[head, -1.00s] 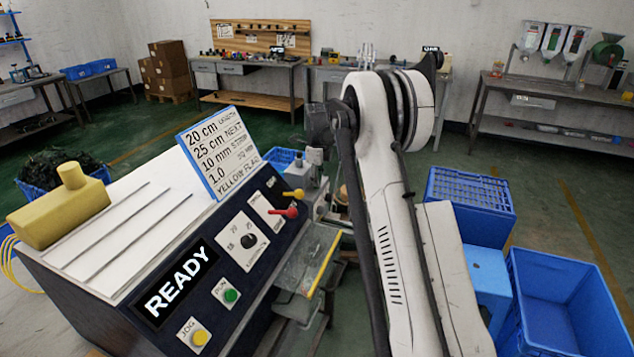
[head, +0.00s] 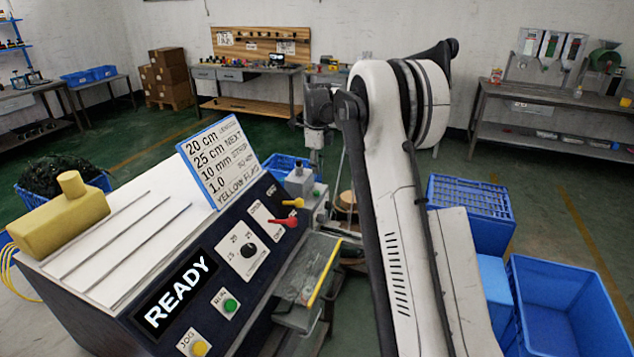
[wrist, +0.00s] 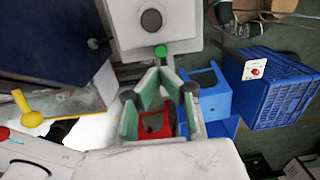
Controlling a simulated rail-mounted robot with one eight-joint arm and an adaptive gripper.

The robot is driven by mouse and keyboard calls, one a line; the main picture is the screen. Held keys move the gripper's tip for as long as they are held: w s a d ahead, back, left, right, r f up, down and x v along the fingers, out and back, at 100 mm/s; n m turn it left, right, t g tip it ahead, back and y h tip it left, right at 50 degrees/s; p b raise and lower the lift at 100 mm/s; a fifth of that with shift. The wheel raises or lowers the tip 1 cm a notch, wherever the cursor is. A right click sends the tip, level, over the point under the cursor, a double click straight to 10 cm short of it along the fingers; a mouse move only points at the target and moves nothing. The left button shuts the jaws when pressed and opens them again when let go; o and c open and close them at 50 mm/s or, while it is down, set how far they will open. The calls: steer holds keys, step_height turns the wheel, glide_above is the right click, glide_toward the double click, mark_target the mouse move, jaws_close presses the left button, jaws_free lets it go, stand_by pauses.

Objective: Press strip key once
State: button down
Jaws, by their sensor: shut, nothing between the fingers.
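In the head view, a dark control panel has a READY display (head: 173,291), a green RUN button (head: 230,305), a yellow JOG button (head: 199,348), a dial (head: 248,250) and red (head: 284,222) and yellow (head: 293,203) levers. No key label reading STRIP is legible. A small grey machine (head: 299,182) stands behind the panel. In the wrist view, a pale grey housing has a dark round part (wrist: 151,20) and a green button (wrist: 161,51). My gripper (wrist: 160,74) is shut and empty, its tips just below that button in the picture; contact cannot be told.
A yellow block (head: 58,216) and thin rods lie on the white top. Blue crates (head: 565,305) stand at the right. A tray with a yellow edge (head: 325,272) juts from the panel.

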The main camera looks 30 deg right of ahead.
steer(key=shift+s+r, duration=0.1)
steer(key=shift+r, duration=2.25)
steer(key=s+a+r+n+t, duration=0.2)
steer(key=s+a+r+n, duration=0.5)
steer(key=s, duration=0.4)
steer(key=s+a+r+n+t, duration=0.1)
steer(key=s+a+r+n, duration=0.4)
steer(key=s+a+n, duration=0.45)
steer(key=s+a+f+n+t, duration=0.2)
steer(key=s+a+f+n, duration=0.1)
steer(key=s, duration=0.9)
steer(key=s+a+f+n+t+b, duration=0.1)
steer(key=s+a+f+n, duration=0.2)
steer(key=s, duration=0.9)
step_height(320, 180, down, 4)
steer(key=n, duration=0.5)
steer(key=shift+s+a+r+t, duration=0.2)
steer(key=shift+s+a+t, duration=0.05)
steer(key=shift+s+t, duration=0.15)
